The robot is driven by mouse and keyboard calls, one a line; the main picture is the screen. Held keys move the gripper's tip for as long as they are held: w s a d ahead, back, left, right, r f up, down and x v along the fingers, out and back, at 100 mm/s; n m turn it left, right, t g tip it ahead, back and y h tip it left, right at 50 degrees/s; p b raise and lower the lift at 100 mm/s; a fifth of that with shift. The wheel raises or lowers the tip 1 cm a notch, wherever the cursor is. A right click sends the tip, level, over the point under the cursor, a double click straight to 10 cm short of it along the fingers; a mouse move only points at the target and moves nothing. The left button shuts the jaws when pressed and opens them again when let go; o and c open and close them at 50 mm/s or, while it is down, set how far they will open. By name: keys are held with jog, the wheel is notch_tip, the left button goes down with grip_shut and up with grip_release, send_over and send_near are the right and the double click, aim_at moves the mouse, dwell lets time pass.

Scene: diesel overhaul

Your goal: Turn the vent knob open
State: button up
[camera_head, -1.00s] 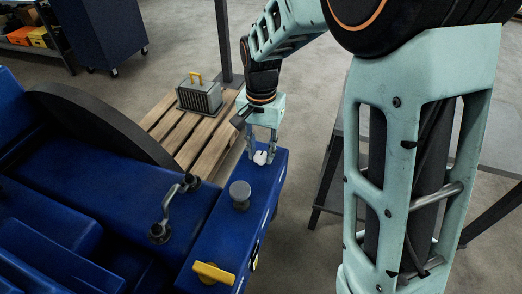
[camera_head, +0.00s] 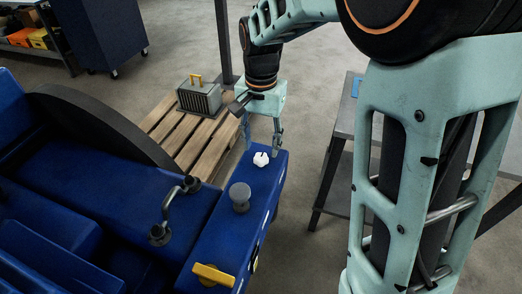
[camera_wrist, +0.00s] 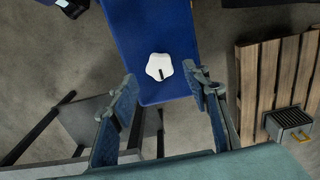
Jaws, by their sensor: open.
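The white vent knob (camera_head: 261,159) sits on top of the blue engine block's end. In the wrist view the knob (camera_wrist: 158,66) is a lobed white shape with a dark slot or mark on its lower right part. My gripper (camera_head: 263,150) is open and empty, with its fingers above the knob and apart from it. In the wrist view the two fingertips (camera_wrist: 160,86) are spread wide, and the knob shows between and just beyond them.
On the blue engine (camera_head: 120,215) stand a grey round cap (camera_head: 240,194), a yellow handle (camera_head: 213,273) and a grey crank-shaped pipe (camera_head: 172,208). A wooden pallet (camera_head: 170,123) bears a grey box (camera_head: 199,96) behind. A grey table (camera_head: 346,118) stands right of the engine.

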aim_at(261, 157)
notch_tip(261, 157, up, 8)
jog(key=shift+r, duration=0.2)
dwell(0.4)
